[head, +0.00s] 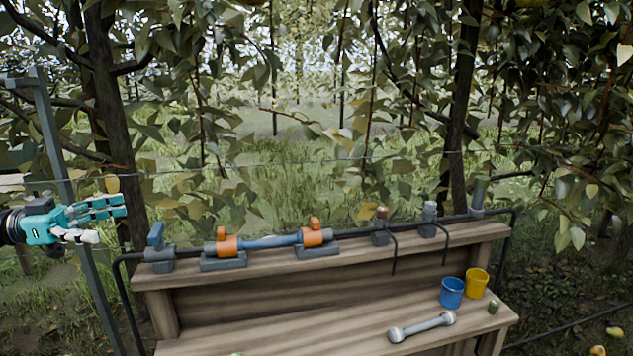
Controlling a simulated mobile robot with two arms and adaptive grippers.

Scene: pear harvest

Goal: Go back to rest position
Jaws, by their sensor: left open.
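My left gripper (98,212) is at the left edge of the head view, teal with pale fingertips. It is open, pointing right, and I see nothing held in it. It hangs in the air left of the wooden bench and in front of the metal post. My right gripper is not in view.
A wooden bench (330,278) carries pipe fittings with orange collars (228,244) along its upper shelf. On its lower top are a grey dumbbell-shaped bar (422,327), a blue cup (452,292), a yellow cup (477,281) and a small green fruit (493,306). A metal post (62,165) stands left.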

